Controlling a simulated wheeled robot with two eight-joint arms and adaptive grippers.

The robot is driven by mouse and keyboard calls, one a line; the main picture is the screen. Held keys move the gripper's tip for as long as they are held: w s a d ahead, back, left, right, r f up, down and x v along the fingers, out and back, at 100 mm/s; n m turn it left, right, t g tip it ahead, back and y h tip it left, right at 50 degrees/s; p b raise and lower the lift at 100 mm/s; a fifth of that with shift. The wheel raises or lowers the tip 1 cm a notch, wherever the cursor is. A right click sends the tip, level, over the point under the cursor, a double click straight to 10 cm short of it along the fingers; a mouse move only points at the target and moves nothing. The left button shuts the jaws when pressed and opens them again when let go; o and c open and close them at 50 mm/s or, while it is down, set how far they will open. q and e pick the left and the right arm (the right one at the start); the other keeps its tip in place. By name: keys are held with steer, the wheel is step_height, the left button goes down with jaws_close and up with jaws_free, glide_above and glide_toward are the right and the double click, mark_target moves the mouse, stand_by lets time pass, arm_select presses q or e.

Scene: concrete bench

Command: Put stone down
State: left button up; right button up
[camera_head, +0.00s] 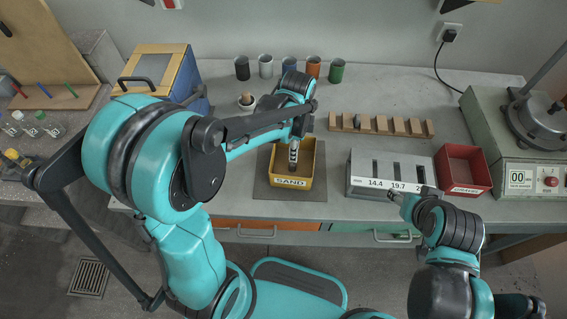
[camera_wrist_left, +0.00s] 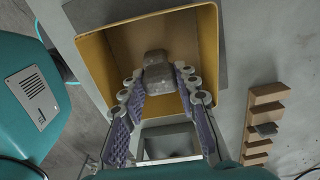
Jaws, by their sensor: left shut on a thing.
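My left gripper (camera_head: 294,158) points down into the yellow box labelled SAND (camera_head: 291,183). In the left wrist view the gripper (camera_wrist_left: 160,80) is shut on a grey stone (camera_wrist_left: 156,62), held between its fingertips. The stone appears over the tan inside of the yellow box (camera_wrist_left: 92,62); I cannot tell whether it touches the bottom. In the head view the stone is mostly hidden by the gripper. My right gripper (camera_head: 401,201) is at the front of the grey slotted box, and its jaws are too small to judge.
The grey slotted box (camera_head: 360,163) and a red bin (camera_head: 463,168) stand to the right. Behind is a wooden notched rack (camera_head: 380,126) with a small grey piece in it. Several coloured cups (camera_head: 313,67) line the back. A small egg-like object (camera_head: 246,99) sits left.

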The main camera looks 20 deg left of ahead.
mark_target(283, 167)
arm_select(q)
steer(key=a+f, duration=0.1)
steer(key=s+a+f, duration=0.1)
steer(key=a, duration=0.1)
steer(key=shift+s+b, duration=0.1)
steer(key=shift+b, duration=0.3)
steer(key=shift+f+b, duration=1)
steer(key=shift+f, duration=0.95)
steer(key=shift+f, duration=0.1)
steer(key=o, duration=1.2)
steer(key=shift+c, duration=0.2)
